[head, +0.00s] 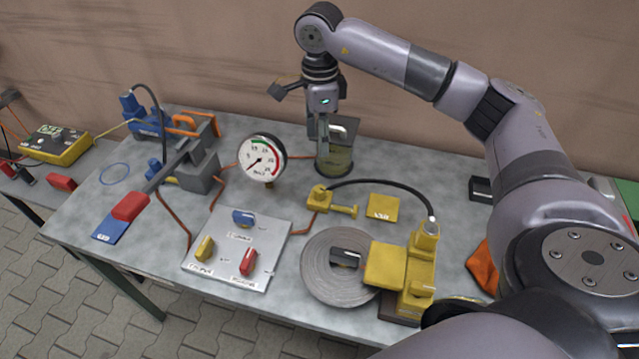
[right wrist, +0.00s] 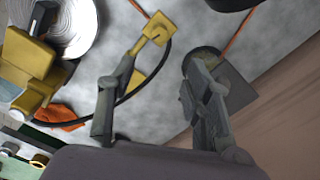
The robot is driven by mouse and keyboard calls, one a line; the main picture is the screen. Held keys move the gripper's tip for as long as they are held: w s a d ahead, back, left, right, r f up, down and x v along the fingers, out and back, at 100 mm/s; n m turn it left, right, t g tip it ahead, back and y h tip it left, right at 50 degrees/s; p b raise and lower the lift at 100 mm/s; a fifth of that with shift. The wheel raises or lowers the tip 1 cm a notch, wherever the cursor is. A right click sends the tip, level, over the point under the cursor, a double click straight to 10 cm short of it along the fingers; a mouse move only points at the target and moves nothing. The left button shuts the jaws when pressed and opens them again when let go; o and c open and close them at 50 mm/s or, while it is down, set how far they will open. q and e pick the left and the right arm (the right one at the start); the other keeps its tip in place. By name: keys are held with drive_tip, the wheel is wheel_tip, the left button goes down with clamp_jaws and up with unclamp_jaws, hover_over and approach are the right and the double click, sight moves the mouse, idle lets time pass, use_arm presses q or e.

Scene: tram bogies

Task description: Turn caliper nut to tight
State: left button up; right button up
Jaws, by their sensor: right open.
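The yellow caliper (head: 418,268) stands at the edge of the grey brake disc (head: 322,284), near the table's front right. It also shows at the left of the right wrist view (right wrist: 30,62). I cannot make out for sure which part of it is the nut. A yellow fitting with a bar (head: 330,201) lies behind the disc, joined to the caliper by a black hose. My right gripper (head: 327,128) is open with nothing visible between its fingers (right wrist: 162,64). It hangs over the back of the table by a yellowish cylinder, away from the caliper. My left gripper is not in view.
The yellowish cylinder (head: 336,163) stands below my right gripper. A round gauge (head: 262,159), a panel with three knobs (head: 212,268) and a red-handled lever (head: 132,206) are on the left. A yellow card (head: 383,207) and orange cloth (head: 483,267) lie near the caliper.

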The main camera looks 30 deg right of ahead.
sight(319, 189)
wheel_tip(319, 189, down, 16)
drive_tip(key=shift+p, duration=1.05)
drive_tip(key=shift+c, duration=0.5)
clamp_jaws()
